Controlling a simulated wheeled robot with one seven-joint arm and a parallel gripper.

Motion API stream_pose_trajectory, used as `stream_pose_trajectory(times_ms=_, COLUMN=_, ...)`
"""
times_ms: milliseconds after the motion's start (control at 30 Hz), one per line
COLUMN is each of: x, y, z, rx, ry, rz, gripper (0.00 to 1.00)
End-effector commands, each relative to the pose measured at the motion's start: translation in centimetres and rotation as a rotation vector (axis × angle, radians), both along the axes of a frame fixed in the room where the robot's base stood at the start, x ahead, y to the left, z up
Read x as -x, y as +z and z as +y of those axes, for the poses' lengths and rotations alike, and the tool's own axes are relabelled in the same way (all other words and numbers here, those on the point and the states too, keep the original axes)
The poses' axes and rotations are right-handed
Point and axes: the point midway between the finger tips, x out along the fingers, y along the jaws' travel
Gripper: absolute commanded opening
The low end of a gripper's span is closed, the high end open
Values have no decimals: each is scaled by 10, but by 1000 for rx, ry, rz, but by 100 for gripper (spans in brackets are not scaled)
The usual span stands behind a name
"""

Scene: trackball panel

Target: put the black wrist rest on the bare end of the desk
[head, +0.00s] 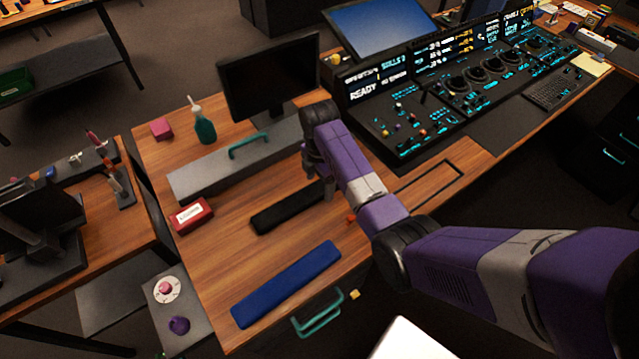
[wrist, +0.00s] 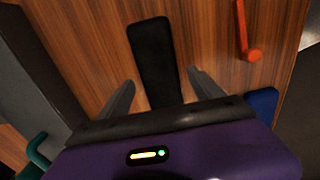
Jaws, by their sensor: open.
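The black wrist rest (head: 285,211) lies flat on the wooden desk (head: 222,255), between a long grey bar and a blue wrist rest (head: 287,284). My gripper (head: 318,192) is over its right end in the head view and partly hides that end. In the wrist view my gripper (wrist: 160,76) is open, with the black wrist rest (wrist: 153,50) between the lines of its two fingers and nothing gripped. The near end of the rest is hidden behind the gripper body. Bare wood shows at the desk's left part, around the red box.
A red labelled box (head: 191,216), the grey bar with a green handle (head: 235,160), a green bottle (head: 203,124) and a monitor (head: 270,75) stand on the desk. An orange handle (wrist: 243,30) lies right of the rest. A lit control console (head: 410,125) fills the right.

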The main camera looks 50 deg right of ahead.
Motion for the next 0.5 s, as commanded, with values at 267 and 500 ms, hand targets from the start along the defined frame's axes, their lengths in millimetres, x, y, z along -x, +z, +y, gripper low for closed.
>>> stream_pose_trajectory(times_ms=267, x=-2, y=51, z=-1, rx=3, ry=0, rz=-6, gripper=76)
stream_pose_trajectory(times_ms=500, x=-1, y=96, z=-1, rx=1, ry=0, rz=-5, gripper=76)
